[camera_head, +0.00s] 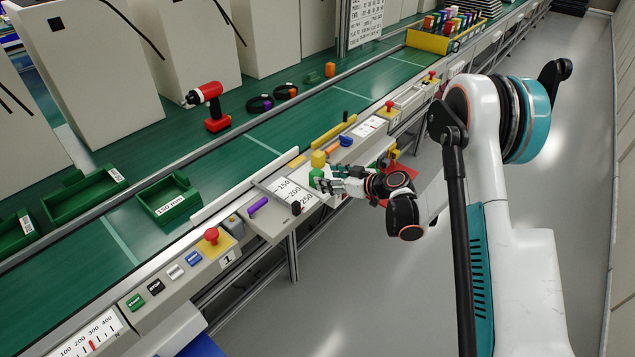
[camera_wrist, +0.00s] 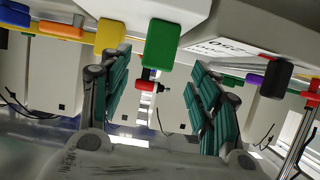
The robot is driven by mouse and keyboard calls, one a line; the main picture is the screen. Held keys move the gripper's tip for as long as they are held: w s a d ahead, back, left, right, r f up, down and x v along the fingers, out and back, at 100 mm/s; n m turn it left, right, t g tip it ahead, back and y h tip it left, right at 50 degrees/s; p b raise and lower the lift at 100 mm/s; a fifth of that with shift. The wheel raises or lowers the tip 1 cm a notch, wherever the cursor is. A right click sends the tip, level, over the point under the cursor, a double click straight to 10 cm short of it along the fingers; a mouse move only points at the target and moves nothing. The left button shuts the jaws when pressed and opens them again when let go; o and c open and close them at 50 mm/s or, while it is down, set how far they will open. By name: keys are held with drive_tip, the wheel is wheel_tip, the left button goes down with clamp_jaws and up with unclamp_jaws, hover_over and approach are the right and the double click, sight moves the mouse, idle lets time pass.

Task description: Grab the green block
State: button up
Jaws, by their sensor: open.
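The green block (camera_head: 316,178) sits on the white ledge at the front of the conveyor, beside the measuring plate. In the wrist view the green block (camera_wrist: 162,44) is between and beyond my two fingers, near the top of the picture. My gripper (camera_head: 328,184) is open, with its fingertips close to the block. In the wrist view the fingers of my gripper (camera_wrist: 160,90) stand apart with a gap between them; I cannot tell whether either touches the block. A yellow block (camera_head: 318,159) stands just behind the green one and also shows in the wrist view (camera_wrist: 109,36).
An orange block (camera_head: 333,146) and a blue piece (camera_head: 345,141) lie farther along the ledge. A purple piece (camera_head: 258,206) and a black knob (camera_head: 296,207) are on the measuring plate. A red emergency button (camera_head: 211,236) stands left. Green trays (camera_head: 168,198) are on the belt.

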sight(321, 176)
drive_tip(key=b+x, duration=0.2)
drive_tip(key=x, duration=0.4)
drive_tip(key=shift+d+f+b, duration=0.15)
drive_tip(key=shift+f+b, duration=0.05)
drive_tip(key=shift+b, duration=0.15)
drive_tip(key=shift+w+a, duration=0.3)
drive_tip(key=c, duration=1.2)
